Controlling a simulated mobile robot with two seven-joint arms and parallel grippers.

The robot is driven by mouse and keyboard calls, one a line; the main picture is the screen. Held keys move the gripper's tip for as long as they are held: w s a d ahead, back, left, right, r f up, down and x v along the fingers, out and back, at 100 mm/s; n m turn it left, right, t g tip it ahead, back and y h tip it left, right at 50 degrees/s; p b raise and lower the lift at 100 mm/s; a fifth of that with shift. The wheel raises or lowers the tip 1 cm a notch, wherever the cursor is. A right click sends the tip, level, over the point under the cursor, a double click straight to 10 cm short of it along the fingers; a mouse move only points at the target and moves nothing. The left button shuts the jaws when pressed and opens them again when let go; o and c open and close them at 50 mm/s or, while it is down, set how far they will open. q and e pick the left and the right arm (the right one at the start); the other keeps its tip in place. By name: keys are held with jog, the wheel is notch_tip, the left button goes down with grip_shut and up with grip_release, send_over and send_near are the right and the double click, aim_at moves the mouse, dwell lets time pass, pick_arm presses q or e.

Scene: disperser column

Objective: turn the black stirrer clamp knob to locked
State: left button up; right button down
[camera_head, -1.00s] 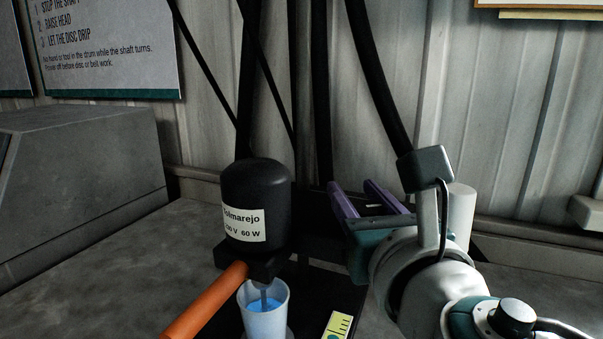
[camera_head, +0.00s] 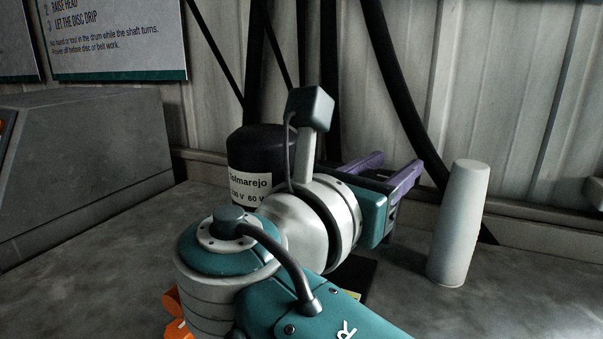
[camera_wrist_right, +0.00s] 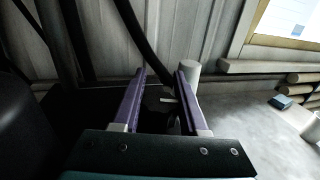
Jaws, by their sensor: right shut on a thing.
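The black stirrer motor (camera_head: 258,155) with its white label stands left of centre in the head view. My right forearm and wrist cover its lower front. My right gripper (camera_head: 398,172) has purple fingers and lies to the right of the motor. In the wrist view my right gripper (camera_wrist_right: 160,88) is shut on a dark thing between its fingers, which I take to be the black clamp knob (camera_wrist_right: 161,104). A small pale mark shows there. The area is too dark to read the knob's shape or setting. No left gripper can be made out.
A tapered white cylinder (camera_head: 459,225) stands on the grey bench right of my fingers. A grey box (camera_head: 85,175) fills the left. Black cables (camera_head: 395,90) hang by the corrugated wall behind. Orange parts (camera_head: 172,302) show low left. The right bench is mostly clear.

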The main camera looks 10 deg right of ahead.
pick_arm(q)
jog(key=shift+f, duration=0.3)
pick_arm(e)
jog(key=shift+d+f+m+g+h, duration=0.1)
jog(key=shift+m+g+h, duration=0.3)
jog(key=shift+g, duration=0.1)
jog(key=shift+c, duration=2.2)
grip_release()
